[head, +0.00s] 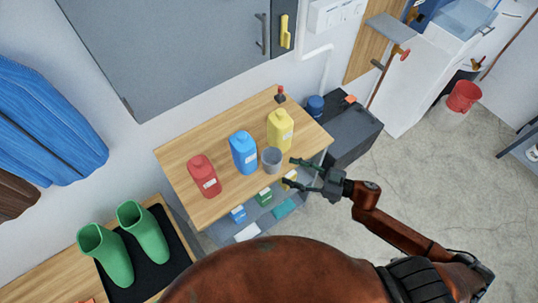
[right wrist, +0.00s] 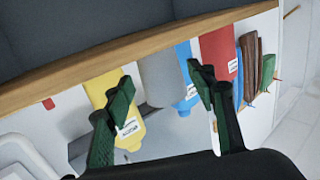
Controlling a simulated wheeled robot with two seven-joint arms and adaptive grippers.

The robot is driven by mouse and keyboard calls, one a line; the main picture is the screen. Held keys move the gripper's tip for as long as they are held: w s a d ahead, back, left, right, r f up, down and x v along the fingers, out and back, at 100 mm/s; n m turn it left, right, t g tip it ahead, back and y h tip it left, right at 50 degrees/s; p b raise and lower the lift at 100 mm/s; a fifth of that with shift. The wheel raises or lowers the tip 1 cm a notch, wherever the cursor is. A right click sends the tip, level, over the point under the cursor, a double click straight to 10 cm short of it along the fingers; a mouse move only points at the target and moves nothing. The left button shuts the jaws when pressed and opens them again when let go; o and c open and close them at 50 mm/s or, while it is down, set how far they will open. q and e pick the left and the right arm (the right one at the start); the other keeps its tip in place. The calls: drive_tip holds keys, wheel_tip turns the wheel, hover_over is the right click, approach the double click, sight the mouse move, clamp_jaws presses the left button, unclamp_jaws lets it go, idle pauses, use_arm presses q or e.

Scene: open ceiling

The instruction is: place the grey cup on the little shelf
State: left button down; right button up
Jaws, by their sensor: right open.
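The grey cup (head: 271,160) stands upright near the front right edge of a wooden-topped table (head: 215,207), beside blue and yellow bottles. My right gripper (head: 289,172) is open and empty just right of the cup, its fingers pointing toward it. In the right wrist view the cup (right wrist: 160,78) appears between the two spread fingers, with no clear contact. A small grey shelf (head: 390,27) juts from a wooden board at the top right; it looks bare. My left gripper is not in view.
Red (head: 204,176), blue (head: 243,152) and yellow (head: 280,130) bottles stand on the table. Its lower shelf holds small boxes. A dark cabinet (head: 352,135) stands to the right, and a white machine (head: 425,85) beyond it. Green boots (head: 143,232) stand at left.

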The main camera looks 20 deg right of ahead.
sight(272, 163)
drive_tip(key=shift+x, duration=1.2)
drive_tip(key=shift+w+a+r, duration=0.25)
drive_tip(key=shift+w, duration=0.1)
drive_tip(key=x, duration=0.2)
drive_tip(key=b+x, duration=0.1)
drive_tip(key=x, duration=0.2)
drive_tip(key=shift+r, duration=0.25)
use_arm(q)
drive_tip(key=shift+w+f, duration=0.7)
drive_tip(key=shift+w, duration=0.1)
use_arm(e)
drive_tip(key=c, duration=0.5)
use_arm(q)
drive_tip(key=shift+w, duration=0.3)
use_arm(e)
drive_tip(key=shift+c, duration=1.1)
drive_tip(key=shift+c, duration=0.4)
